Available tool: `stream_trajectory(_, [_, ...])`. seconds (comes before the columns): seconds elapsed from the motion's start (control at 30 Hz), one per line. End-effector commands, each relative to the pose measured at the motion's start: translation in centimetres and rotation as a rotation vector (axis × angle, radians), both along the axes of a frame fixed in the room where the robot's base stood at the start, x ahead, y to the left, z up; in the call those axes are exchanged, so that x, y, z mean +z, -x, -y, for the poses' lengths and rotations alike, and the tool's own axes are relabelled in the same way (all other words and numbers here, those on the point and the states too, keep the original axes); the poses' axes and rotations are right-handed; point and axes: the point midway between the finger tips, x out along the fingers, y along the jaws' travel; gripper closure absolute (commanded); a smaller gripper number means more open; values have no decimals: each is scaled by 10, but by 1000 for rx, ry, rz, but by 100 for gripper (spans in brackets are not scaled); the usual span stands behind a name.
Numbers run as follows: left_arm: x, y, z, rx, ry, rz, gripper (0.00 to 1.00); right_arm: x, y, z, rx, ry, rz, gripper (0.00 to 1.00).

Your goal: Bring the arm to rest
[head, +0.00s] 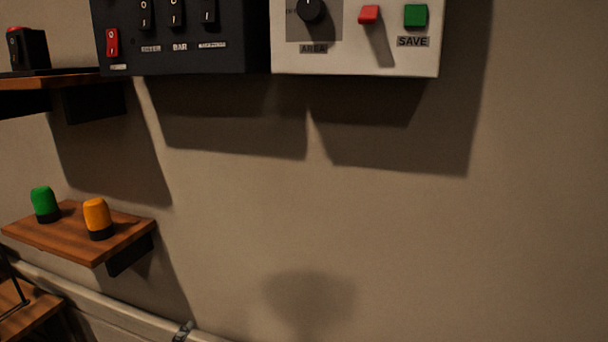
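Neither of my grippers nor my arms is in the head view. A dark control panel (185,62) with several black rocker switches and a red switch (112,42) hangs on the wall at the top left. To its right is a white panel (355,62) with a black knob (311,10) labelled AREA, a red switch (369,14) and a green button (415,15) labelled SAVE. The tops of both panels are cut off by the frame.
A wooden wall shelf (75,236) at lower left holds a green lamp (44,204) and an orange lamp (97,217). A higher shelf (40,84) bears a black box (29,50) with a red top. A pale rail (110,307) runs low along the wall. The wall at right is bare.

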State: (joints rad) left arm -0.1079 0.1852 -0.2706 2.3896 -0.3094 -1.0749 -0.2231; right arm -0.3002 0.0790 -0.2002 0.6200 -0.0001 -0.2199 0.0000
Motion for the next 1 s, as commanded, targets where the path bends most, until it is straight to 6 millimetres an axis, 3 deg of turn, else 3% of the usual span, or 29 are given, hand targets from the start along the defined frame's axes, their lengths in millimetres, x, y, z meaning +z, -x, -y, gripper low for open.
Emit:
stream_trajectory(0.03, [-35, 21, -4, 27, 55, -113, 52, 0, 0, 0, 0, 0, 0, 60])
stream_trajectory(0.1, [-76, 53, -9, 66, 125, -261, 52, 0, 0, 0, 0, 0, 0, 60])
stream_trajectory(0.2, [-123, 99, -12, 122, 209, -449, 52, 0, 0, 0, 0, 0, 0, 60])
stream_trajectory(0.4, [-180, 187, -14, 224, 322, -746, 52, 0, 0, 1, 0, 1, 0, 60])
stream_trajectory(0.53, [-202, 241, -12, 285, 376, -913, 52, 0, 0, 1, 0, 1, 0, 60])
stream_trajectory(0.77, [-272, 227, -9, 290, 370, -944, 52, 0, 0, 1, 0, 1, -1, 60])
stream_trajectory(1.0, [-370, 229, -8, 293, 358, -983, 52, 0, 0, 1, 0, 2, 0, 60])
